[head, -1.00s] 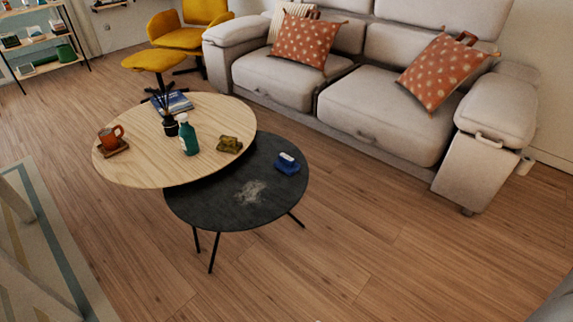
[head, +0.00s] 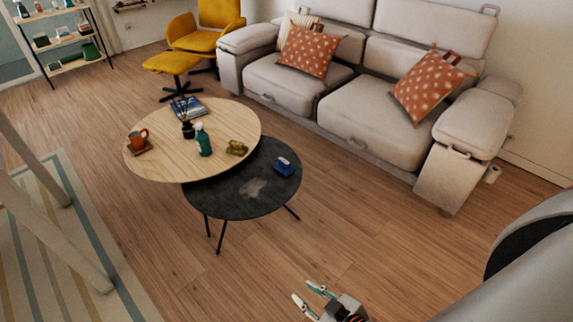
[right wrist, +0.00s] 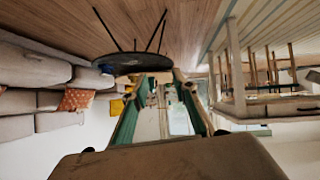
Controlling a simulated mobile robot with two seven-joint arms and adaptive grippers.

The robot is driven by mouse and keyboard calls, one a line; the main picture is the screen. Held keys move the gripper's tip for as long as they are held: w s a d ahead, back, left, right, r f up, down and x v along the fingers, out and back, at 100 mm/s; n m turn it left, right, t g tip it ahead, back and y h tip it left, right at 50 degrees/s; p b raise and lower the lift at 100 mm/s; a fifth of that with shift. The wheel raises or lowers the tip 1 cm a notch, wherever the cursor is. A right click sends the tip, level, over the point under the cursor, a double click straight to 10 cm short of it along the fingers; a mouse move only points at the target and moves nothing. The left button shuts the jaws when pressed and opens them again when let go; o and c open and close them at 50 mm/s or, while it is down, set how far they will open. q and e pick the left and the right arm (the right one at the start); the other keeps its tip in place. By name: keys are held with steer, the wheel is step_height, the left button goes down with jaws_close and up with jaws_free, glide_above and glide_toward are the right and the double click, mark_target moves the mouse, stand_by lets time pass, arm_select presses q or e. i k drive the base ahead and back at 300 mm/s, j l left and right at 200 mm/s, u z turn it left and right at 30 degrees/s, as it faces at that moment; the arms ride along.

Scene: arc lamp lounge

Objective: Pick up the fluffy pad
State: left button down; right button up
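No thing is plainly a fluffy pad at this size. A small blue item (head: 284,165) with a pale mark lies near the back right of the low black round table (head: 225,205). A crumpled olive-yellow item (head: 237,147) lies on the right part of the wooden round table (head: 160,165). I cannot tell which of them is the pad. My right gripper (head: 303,291) is open and empty, over the floor in front of the black table and well apart from it. Its spread green fingers also show in the right wrist view (right wrist: 160,80). My left gripper is out of view.
A teal bottle (head: 203,142), an orange mug (head: 138,139), a dark reed holder (head: 188,130) and a blue book (head: 188,108) stand on the wooden table. A pale dusty patch marks the black table. A grey sofa (head: 365,110) stands behind. The floor (head: 350,220) right of the tables is clear.

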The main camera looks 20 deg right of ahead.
mark_target(285, 167)
steer(key=i+l+u, duration=0.1)
steer(key=l, duration=0.3)
steer(key=i+l+u, duration=0.1)
steer(key=l, duration=0.35)
steer(key=i+l+u, duration=0.1)
steer(key=l, duration=0.35)
steer(key=i+l+u, duration=0.1)
steer(key=l, duration=0.35)
steer(key=i+l+u, duration=0.1)
steer(key=l, duration=0.2)
steer(key=i+l, duration=0.2)
steer(key=i+l+u, duration=0.15)
steer(key=l, duration=0.3)
steer(key=i+l, duration=0.1)
steer(key=i, duration=0.2)
